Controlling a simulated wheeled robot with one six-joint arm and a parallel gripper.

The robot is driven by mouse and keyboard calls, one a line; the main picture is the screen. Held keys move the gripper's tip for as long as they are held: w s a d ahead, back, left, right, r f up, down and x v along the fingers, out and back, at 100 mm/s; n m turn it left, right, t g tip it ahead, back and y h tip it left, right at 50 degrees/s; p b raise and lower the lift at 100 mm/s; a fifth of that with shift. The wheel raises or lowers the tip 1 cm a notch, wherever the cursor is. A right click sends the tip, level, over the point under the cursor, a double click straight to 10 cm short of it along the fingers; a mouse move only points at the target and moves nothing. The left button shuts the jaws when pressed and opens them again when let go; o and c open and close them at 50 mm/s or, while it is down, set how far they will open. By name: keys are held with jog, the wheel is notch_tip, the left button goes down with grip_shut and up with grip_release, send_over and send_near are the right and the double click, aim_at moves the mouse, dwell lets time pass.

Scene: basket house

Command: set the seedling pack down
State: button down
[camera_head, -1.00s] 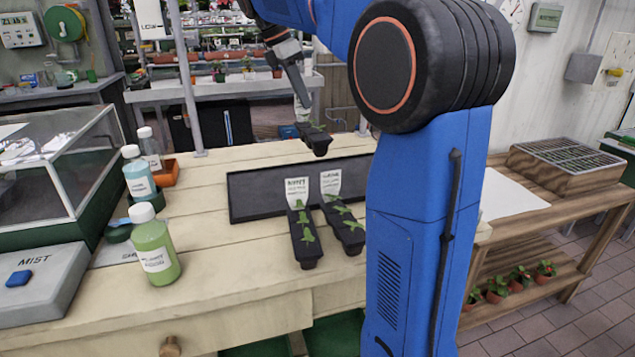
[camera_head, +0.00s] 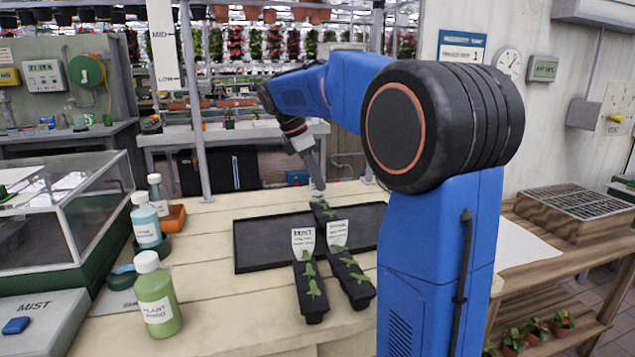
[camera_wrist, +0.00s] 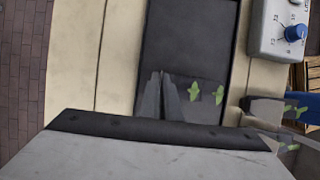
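A dark seedling pack (camera_head: 325,212) with small green seedlings is at my gripper (camera_head: 319,190), over the far part of a black tray (camera_head: 270,252). In the wrist view, my gripper's fingers (camera_wrist: 164,92) are close together against the left side of the pack (camera_wrist: 208,112), with the black tray (camera_wrist: 190,30) beneath. The gripper appears shut on the pack's edge. I cannot tell whether the pack touches the tray.
Bottles of green plant food (camera_head: 158,300) and blue liquid (camera_head: 145,222) stand left of the tray. A glass-sided case (camera_head: 70,205) and a MIST box (camera_head: 35,318) are farther left. The tray's left part is bare.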

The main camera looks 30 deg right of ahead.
jog(key=shift+f, duration=0.4)
jog(key=c, duration=2)
grip_release()
jog(key=v, duration=1.2)
